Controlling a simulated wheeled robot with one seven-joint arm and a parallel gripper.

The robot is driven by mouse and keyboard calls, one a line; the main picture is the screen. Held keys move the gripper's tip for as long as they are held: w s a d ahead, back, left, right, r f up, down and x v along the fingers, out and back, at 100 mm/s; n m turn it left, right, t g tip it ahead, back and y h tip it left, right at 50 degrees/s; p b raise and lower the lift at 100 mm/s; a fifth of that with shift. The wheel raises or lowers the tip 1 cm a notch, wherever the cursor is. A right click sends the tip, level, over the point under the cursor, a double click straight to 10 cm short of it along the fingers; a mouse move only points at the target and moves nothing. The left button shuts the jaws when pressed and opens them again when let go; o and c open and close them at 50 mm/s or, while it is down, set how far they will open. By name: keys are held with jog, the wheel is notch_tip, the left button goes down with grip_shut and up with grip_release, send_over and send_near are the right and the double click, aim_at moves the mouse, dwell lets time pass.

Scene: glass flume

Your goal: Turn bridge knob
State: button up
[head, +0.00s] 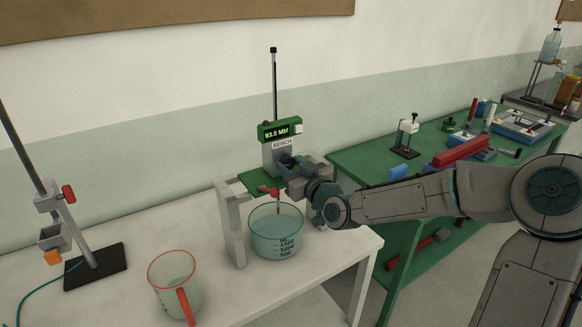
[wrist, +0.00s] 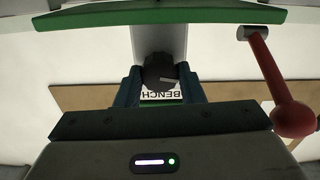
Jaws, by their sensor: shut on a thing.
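The bridge unit (head: 275,150) stands over the white bench, with a green display (head: 279,130) reading 93.5 MM and a label "BENCH" below it. The dark round knob (wrist: 158,71) shows a pale pointer line in the wrist view. My gripper (wrist: 160,80) is shut on the knob, one blue finger on each side of it. In the head view my gripper (head: 291,165) is at the front of the bridge and hides the knob. The green plate (head: 258,181) of the bridge also spans the top of the wrist view (wrist: 160,16).
A red lever (wrist: 268,65) is close beside my gripper. A clear beaker (head: 276,232) stands below the bridge. A red-rimmed jug (head: 174,281) and a clamp stand (head: 96,267) are at left. A green table (head: 375,160) with instruments is at right.

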jog(key=m, duration=0.4)
dwell(0.3)
jog(key=o, duration=1)
jog(key=shift+s, duration=0.1)
jog(key=v, duration=1.3)
jog(key=shift+s+d, duration=0.25)
